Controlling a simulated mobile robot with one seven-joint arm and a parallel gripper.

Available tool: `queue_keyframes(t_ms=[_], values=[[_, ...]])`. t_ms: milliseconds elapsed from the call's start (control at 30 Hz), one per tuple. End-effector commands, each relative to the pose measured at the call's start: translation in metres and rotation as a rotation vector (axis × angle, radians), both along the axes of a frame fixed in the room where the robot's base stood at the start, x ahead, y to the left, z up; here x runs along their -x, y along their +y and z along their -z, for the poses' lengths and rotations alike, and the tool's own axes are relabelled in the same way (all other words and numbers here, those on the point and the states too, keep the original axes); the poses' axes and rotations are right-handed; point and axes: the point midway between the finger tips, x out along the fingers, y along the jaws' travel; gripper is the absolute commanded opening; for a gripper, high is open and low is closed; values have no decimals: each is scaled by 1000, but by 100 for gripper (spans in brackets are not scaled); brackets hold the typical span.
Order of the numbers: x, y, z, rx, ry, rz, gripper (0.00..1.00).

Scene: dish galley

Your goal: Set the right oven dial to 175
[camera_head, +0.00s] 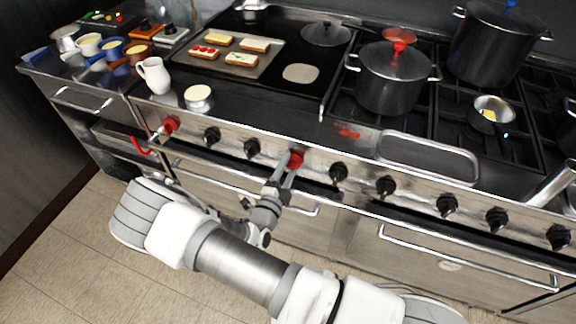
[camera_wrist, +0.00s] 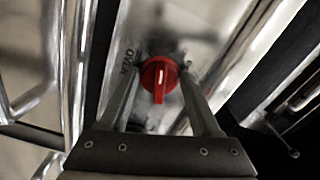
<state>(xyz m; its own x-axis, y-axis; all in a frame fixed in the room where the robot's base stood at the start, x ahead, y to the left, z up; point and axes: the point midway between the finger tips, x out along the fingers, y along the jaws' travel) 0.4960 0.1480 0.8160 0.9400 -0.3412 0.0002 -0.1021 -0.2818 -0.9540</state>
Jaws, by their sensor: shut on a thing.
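A red dial (camera_head: 296,158) sits in the middle of the range's front panel, among black knobs. My gripper (camera_head: 291,163) reaches it from the front and below, with its fingers on either side of it. In the wrist view the red dial (camera_wrist: 159,77) has a round face, a white mark and a grip bar; the fingertips of my gripper (camera_wrist: 161,68) close on its sides. A second red dial (camera_head: 170,124) is at the left end of the panel.
Black knobs (camera_head: 339,172) line the panel on both sides. Oven handles (camera_head: 470,258) stick out below it. Above are a griddle with a tray of toast (camera_head: 228,57), a white jug (camera_head: 154,75), a lidded pot (camera_head: 392,80) and a small pan (camera_head: 493,112). The floor in front is clear.

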Motion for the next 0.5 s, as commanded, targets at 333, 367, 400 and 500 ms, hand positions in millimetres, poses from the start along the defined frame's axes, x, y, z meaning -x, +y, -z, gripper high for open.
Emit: queue_keyframes(t_ms=[333,367,400,500], values=[[-1,-1,0,72,26,1,9],[-1,-1,0,73,26,1,9],[-1,-1,0,75,27,1,9],[-1,-1,0,76,27,1,9]])
